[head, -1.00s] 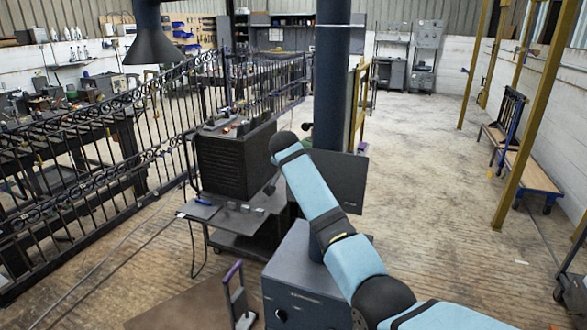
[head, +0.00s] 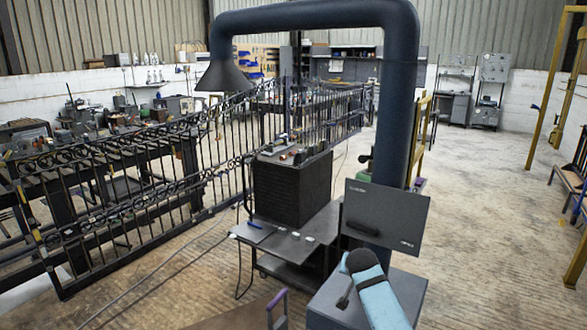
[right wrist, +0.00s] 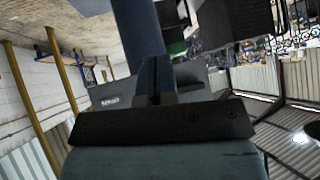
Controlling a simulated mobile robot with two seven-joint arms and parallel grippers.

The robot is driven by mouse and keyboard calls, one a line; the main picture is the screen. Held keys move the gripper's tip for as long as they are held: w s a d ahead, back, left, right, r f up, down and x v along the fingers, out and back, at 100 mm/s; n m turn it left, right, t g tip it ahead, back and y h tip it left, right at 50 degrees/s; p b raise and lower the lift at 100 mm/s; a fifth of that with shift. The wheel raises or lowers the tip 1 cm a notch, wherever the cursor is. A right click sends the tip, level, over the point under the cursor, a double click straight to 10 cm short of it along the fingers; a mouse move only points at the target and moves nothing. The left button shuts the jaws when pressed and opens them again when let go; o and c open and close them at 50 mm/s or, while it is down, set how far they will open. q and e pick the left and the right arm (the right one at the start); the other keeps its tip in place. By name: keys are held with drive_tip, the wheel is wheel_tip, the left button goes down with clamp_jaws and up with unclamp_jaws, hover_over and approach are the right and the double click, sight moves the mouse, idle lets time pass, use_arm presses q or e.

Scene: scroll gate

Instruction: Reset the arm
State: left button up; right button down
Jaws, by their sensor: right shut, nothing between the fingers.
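My right arm (head: 380,302) shows at the bottom of the head view as a light-blue link with a dark rounded end, in front of the grey cabinet. My right gripper (right wrist: 154,82) shows in the right wrist view with its fingers together and nothing between them. The wrist picture is tilted, with walls and roof at odd angles. Behind the fingers are a grey panel and a dark column.
A black scroll gate (head: 200,165) stands at left. A dark block-shaped forge (head: 290,188) sits on a cart (head: 265,235). A thick duct column (head: 398,120), a grey panel (head: 385,213) and a cabinet (head: 405,290) stand close to my arm. The floor at right (head: 490,210) is clear.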

drive_tip(key=s+d+f+n+t+y, duration=0.1)
drive_tip(key=s+f+n, duration=0.1)
drive_tip(key=s+f, duration=0.85)
drive_tip(key=s+f+n+y, duration=0.2)
drive_tip(key=s+f, duration=0.5)
drive_tip(key=s, duration=0.6)
drive_tip(key=s+n+t+y+p, duration=0.1)
drive_tip(key=s+n+y, duration=0.1)
drive_tip(key=s, duration=2.1)
drive_tip(key=shift+s+a+r+n, duration=0.2)
drive_tip(key=shift+s+a+n, duration=0.15)
drive_tip(key=shift+n, duration=0.45)
